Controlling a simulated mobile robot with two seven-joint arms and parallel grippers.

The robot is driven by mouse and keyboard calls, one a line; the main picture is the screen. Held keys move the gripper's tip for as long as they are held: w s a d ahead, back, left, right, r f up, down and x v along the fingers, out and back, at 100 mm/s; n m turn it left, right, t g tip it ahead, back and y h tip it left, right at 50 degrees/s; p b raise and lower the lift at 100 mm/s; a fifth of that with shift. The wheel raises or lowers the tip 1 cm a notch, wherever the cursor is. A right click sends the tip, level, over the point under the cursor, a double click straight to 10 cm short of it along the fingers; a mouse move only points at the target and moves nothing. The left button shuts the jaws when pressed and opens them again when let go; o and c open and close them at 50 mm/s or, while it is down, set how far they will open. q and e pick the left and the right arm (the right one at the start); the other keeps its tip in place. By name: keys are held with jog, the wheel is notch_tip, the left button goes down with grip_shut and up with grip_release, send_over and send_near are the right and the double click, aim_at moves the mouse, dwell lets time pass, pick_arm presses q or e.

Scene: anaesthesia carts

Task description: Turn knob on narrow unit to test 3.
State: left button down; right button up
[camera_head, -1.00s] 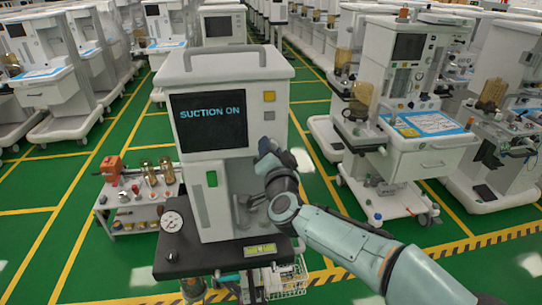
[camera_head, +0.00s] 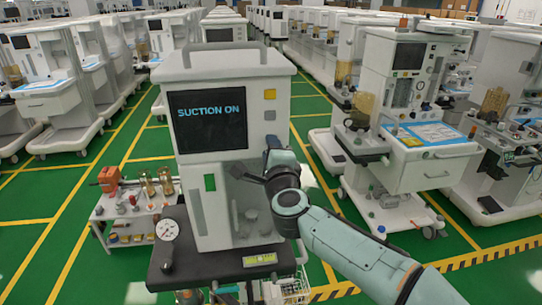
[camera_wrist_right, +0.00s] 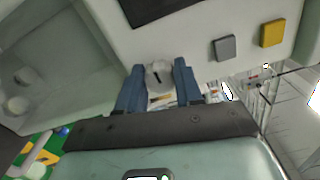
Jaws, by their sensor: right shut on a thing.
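The narrow unit (camera_head: 205,68) is a tall pale cabinet whose screen (camera_head: 207,118) reads "SUCTION ON". A yellow button (camera_head: 270,94) and a grey button (camera_head: 270,115) sit right of the screen. My right gripper (camera_head: 271,143) is at the front face just below these buttons and hides the knob in the head view. In the right wrist view, the gripper's blue fingers (camera_wrist_right: 159,82) are shut on a pale round knob (camera_wrist_right: 158,73) with a short dark mark. The test labels cannot be read. My left gripper is not in view.
A gauge (camera_head: 168,229) stands on the unit's dark base shelf (camera_head: 215,265). A low cart (camera_head: 130,222) with an orange device and brass parts is at left. A larger anaesthesia cart (camera_head: 425,165) is at right. Green floor lies between them.

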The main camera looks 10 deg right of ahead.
jog(key=shift+r+m+b, duration=0.1)
jog(key=shift+m+b, duration=1.2)
jog(key=shift+m, duration=1.9)
jog(key=o, duration=1)
jog(key=shift+o, duration=0.2)
jog(key=s+b, duration=0.2)
jog(key=s, duration=1.1)
jog(key=shift+s, duration=0.2)
